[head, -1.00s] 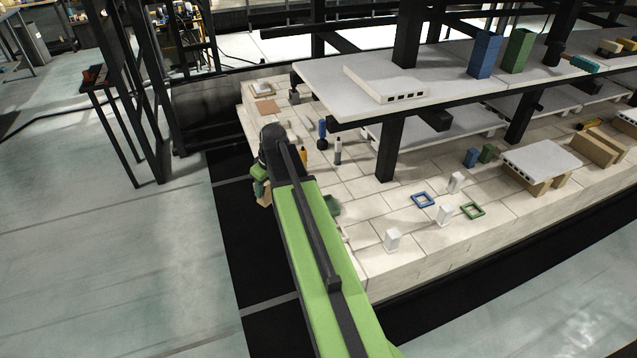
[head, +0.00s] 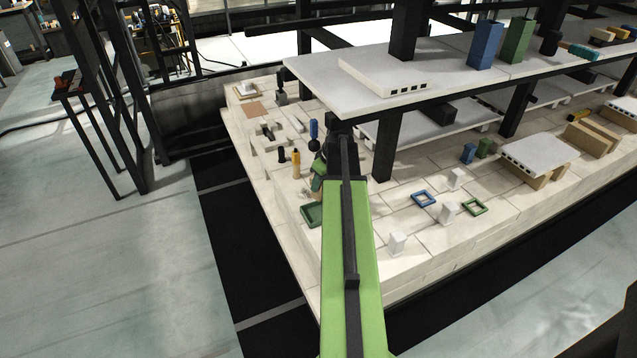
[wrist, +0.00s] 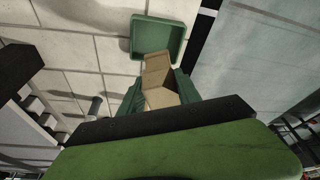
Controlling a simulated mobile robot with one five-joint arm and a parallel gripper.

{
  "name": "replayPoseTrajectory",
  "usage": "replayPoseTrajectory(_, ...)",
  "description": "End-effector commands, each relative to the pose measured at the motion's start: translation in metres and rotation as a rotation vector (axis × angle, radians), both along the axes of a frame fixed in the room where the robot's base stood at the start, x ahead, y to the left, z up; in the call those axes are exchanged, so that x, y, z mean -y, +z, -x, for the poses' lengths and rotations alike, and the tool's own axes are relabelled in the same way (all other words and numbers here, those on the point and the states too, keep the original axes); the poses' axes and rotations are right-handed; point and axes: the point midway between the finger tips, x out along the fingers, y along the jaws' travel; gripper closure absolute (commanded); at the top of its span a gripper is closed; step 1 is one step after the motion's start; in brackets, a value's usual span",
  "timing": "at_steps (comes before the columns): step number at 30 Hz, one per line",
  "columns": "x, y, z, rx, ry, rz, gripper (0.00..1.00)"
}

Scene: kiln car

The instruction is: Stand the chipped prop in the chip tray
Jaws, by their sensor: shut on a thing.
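The tan prop (wrist: 160,95) is in my gripper (wrist: 158,92), between its two green fingers in the wrist view. Its far end has an uneven, angled edge and overlaps the near rim of the tray in the picture; I cannot tell whether they touch. The chip tray (wrist: 157,37) is a shallow green square tray and looks empty. In the head view the tray (head: 312,215) sits near the left edge of the pale brick deck.
An orange-and-black bottle-like item (head: 295,163) and a blue-topped tool (head: 314,131) stand behind the tray. A black post (head: 388,150) holds up the grey shelf (head: 330,87) right of my arm. White blocks (head: 397,243) and blue and green square frames lie farther right.

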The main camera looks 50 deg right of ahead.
Motion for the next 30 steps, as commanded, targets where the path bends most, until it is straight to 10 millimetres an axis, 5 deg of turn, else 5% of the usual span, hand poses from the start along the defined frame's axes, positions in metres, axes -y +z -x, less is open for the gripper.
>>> replayPoseTrajectory(21, -0.002, -0.077, -0.001, 0.000, 0.002, 0.000, 1.00)
replayPoseTrajectory(30, -0.002, -0.083, -0.002, 0.000, 0.003, 0.000, 1.00)
